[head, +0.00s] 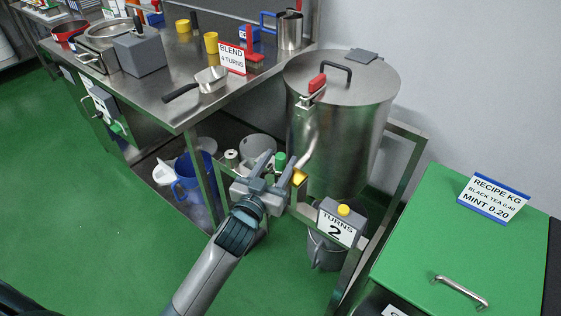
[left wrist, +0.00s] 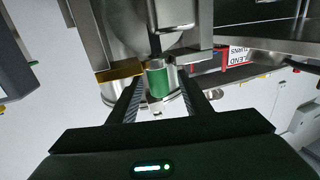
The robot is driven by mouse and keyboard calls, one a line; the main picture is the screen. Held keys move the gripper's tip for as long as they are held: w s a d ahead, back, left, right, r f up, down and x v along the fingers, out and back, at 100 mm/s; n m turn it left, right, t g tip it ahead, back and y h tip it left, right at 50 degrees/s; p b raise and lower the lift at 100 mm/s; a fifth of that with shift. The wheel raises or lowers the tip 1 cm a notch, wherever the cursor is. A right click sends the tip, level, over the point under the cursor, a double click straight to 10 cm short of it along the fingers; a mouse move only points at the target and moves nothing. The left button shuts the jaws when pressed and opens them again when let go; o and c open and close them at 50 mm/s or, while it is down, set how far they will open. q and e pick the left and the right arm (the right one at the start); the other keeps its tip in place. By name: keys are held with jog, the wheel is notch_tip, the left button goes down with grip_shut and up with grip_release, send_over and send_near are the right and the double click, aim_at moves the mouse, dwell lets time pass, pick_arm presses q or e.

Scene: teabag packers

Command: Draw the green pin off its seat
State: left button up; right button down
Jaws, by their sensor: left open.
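The green pin (head: 280,161) shows as a short green cylinder in front of the big steel drum, low on its near side. In the left wrist view the green pin (left wrist: 158,83) stands ahead, with a pale metal end above the green. My left gripper (head: 276,161) is open, its fingers pointing at the pin. In the left wrist view the fingers (left wrist: 161,88) lie to either side of the pin's line, and I see no finger closed on it. Whether the fingertips reach around it I cannot tell. The pin's seat is mostly hidden. My right gripper is not in view.
The steel drum (head: 345,130) has a red-handled lever and a yellow piece (head: 299,177) close to the gripper. A "TURNS 2" counter (head: 341,222) stands at right. A steel table (head: 190,105) is at left; a green-topped cabinet (head: 430,240) is at right.

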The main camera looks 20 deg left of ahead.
pick_arm(q)
jog(key=shift+w+d+p, duration=0.2)
jog(key=shift+w, duration=1.1)
jog(key=shift+w+d+p, duration=0.15)
jog(key=shift+w+p, duration=0.05)
jog(key=shift+w, duration=1.1)
grip_shut()
